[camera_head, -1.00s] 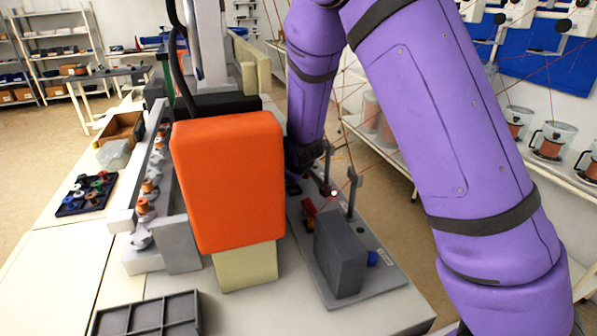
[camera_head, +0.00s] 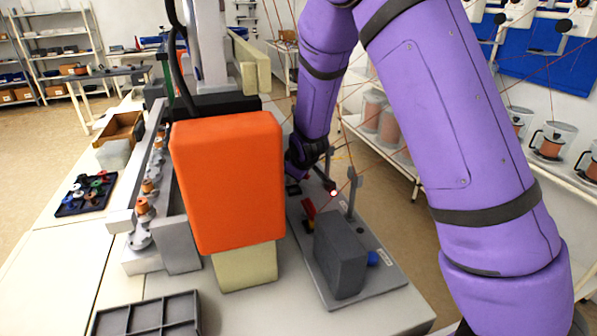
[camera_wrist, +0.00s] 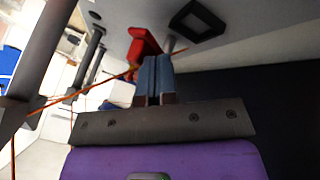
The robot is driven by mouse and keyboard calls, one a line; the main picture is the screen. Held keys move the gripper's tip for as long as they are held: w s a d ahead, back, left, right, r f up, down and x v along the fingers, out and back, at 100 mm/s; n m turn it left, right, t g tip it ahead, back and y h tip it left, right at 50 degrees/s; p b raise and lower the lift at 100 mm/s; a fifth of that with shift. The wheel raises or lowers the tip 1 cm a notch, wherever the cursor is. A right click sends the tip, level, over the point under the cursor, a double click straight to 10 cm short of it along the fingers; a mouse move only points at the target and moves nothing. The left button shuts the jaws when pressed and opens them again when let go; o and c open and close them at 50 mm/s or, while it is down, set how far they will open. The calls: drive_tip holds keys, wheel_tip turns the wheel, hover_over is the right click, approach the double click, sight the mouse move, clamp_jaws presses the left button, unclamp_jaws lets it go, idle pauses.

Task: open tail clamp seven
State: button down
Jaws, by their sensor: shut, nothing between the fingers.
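A red clamp lever (camera_head: 309,211) stands on the grey plate (camera_head: 375,287) behind a dark grey block. It also shows in the wrist view (camera_wrist: 142,44), just beyond my fingertips and slightly left of them. I cannot read a number on it. My gripper (camera_wrist: 154,66) is shut and empty, with its blue-grey fingers together close to the lever; I cannot tell whether they touch it. In the head view my wrist is over the far end of the plate, and the fingers are not clearly visible.
Thin upright posts (camera_head: 352,190) and orange wires stand close to my arm. A dark grey block (camera_head: 340,262) sits on the plate's near part. A large orange box-shaped housing (camera_head: 228,180) stands left. A dark square frame (camera_wrist: 197,20) lies right of the lever.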

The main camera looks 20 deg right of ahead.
drive_tip(key=shift+w+d+n+y, duration=0.1)
drive_tip(key=shift+d+n+y, duration=0.25)
drive_tip(key=shift+n, duration=0.15)
drive_tip(key=shift+d, duration=0.1)
drive_tip(key=shift+w+d, duration=0.45)
drive_tip(key=shift+d, duration=0.15)
drive_tip(key=shift+w+d, duration=0.15)
drive_tip(key=shift+d, duration=0.05)
idle(0.7)
